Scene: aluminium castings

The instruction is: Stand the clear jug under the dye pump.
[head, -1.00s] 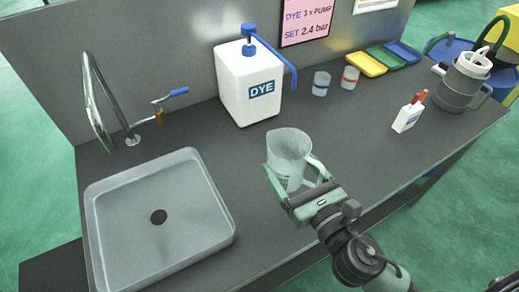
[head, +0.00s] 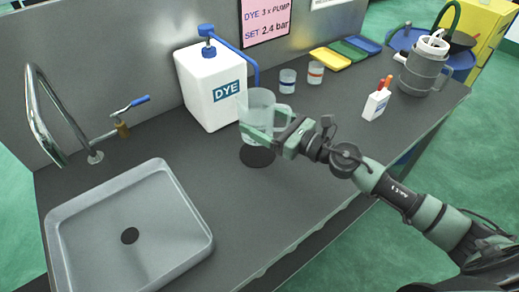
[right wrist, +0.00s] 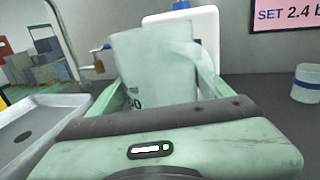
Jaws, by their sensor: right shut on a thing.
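The clear jug (head: 259,103) is in my right gripper (head: 262,135), roughly upright, its handle towards the right. The gripper's green fingers are shut on it; the jug also fills the middle of the right wrist view (right wrist: 150,65). It seems to hang a little above the bench, over a dark round patch (head: 257,157); I cannot tell if that is shadow or a mark. The white dye container (head: 212,88) stands behind and left of the jug. Its blue pump spout (head: 243,58) ends near the jug's rim in the head view. My left gripper is out of view.
Two small cups (head: 287,81) (head: 315,73) stand right of the spout. A white box with red-topped items (head: 376,104) and a grey jug (head: 423,72) are further right. The sink (head: 130,235) and tap (head: 45,115) are at left. The front bench is clear.

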